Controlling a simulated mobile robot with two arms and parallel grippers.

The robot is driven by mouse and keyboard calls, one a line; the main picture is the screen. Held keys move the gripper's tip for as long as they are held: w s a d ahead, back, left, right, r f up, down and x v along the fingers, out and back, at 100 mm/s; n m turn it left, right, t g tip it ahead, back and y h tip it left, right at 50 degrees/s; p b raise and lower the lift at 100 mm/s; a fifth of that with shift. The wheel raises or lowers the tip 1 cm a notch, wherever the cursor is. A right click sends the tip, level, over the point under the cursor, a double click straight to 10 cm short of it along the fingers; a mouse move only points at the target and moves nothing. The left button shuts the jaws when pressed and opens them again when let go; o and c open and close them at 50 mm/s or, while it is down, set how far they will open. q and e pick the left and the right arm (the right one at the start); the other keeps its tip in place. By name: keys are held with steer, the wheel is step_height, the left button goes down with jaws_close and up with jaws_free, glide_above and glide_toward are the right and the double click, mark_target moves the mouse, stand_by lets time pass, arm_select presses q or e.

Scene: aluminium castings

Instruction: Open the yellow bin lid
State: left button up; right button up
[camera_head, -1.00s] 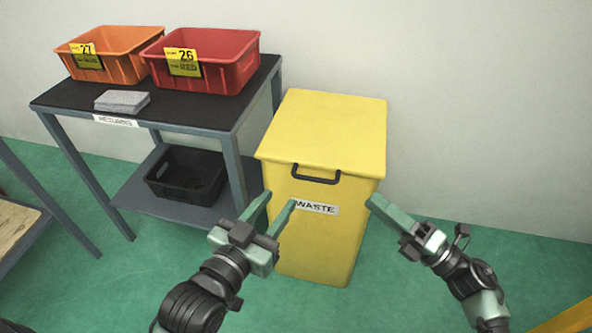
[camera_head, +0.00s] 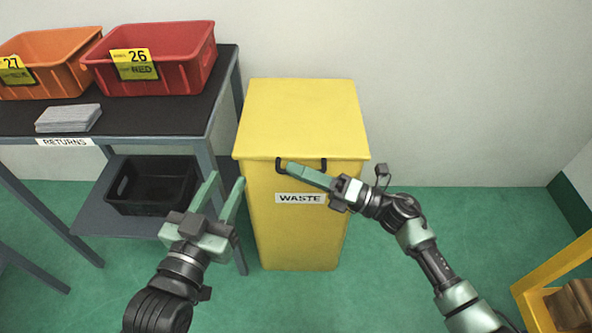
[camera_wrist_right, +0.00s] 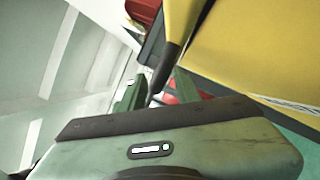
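The yellow bin (camera_head: 290,235) stands upright with a WASTE label on its front. Its yellow lid (camera_head: 303,115) is down and closed. A dark handle (camera_head: 283,166) is at the lid's front edge, partly hidden by my right gripper (camera_head: 290,168). In the right wrist view the handle (camera_wrist_right: 172,62) reaches down between the two green fingers, with space visible beside it, so this gripper looks open around it. Whether a finger touches it I cannot tell. My left gripper (camera_head: 226,186) is open and empty, left of the bin's front.
A table (camera_head: 170,118) left of the bin carries an orange crate (camera_head: 60,80), a red crate (camera_head: 190,75) and a grey stack (camera_head: 68,118). A black crate (camera_head: 150,190) sits on its lower shelf. A yellow frame (camera_head: 550,285) is at lower right.

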steer(key=shift+w+a+r, duration=0.1)
steer(key=shift+a, duration=0.25)
jaws_close()
stand_by(1.2)
